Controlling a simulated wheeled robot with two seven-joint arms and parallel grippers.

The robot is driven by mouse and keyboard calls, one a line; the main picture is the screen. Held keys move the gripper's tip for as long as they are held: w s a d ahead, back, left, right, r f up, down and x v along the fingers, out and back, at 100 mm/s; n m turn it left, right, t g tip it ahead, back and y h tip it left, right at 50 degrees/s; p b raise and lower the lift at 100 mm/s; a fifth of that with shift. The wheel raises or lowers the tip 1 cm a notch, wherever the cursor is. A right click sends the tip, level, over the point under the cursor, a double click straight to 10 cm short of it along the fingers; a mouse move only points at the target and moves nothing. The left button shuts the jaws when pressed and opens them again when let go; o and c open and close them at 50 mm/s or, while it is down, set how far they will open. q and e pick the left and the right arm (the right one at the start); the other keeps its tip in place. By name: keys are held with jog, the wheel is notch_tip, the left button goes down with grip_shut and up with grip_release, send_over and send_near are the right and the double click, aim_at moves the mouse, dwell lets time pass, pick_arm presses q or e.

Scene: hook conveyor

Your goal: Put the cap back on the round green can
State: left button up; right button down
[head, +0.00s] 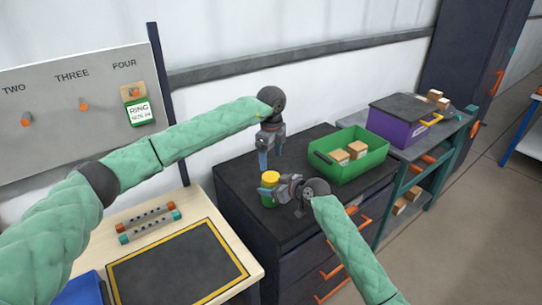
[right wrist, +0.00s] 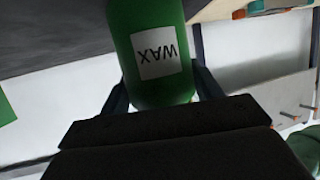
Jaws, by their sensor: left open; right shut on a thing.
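The round green can (head: 266,199) stands on the dark cabinet top in the head view. A yellow cap (head: 270,177) sits at its top; I cannot tell whether it is fully seated. My right gripper (head: 279,190) is shut on the can from the right. In the right wrist view the green can (right wrist: 160,82) shows between the dark fingers, with a white WAX label upside down; its yellow end is out of frame. My left gripper (head: 265,162) is open, pointing down just above the cap, apart from it and empty.
A green bin (head: 348,171) with wooden blocks stands right of the can. A purple box (head: 395,125) with a dark lid is farther right. A wooden table with a black mat (head: 178,265) lies at front left. The cabinet top (head: 238,172) is clear left of the can.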

aim_at(271, 176)
pick_arm(q)
jog(key=shift+f, duration=3.9)
jog(key=shift+c, duration=0.2)
jog(key=c, duration=0.9)
jog(key=shift+m, duration=1.7)
jog(key=shift+c, duration=0.2)
jog(key=o, duration=1.1)
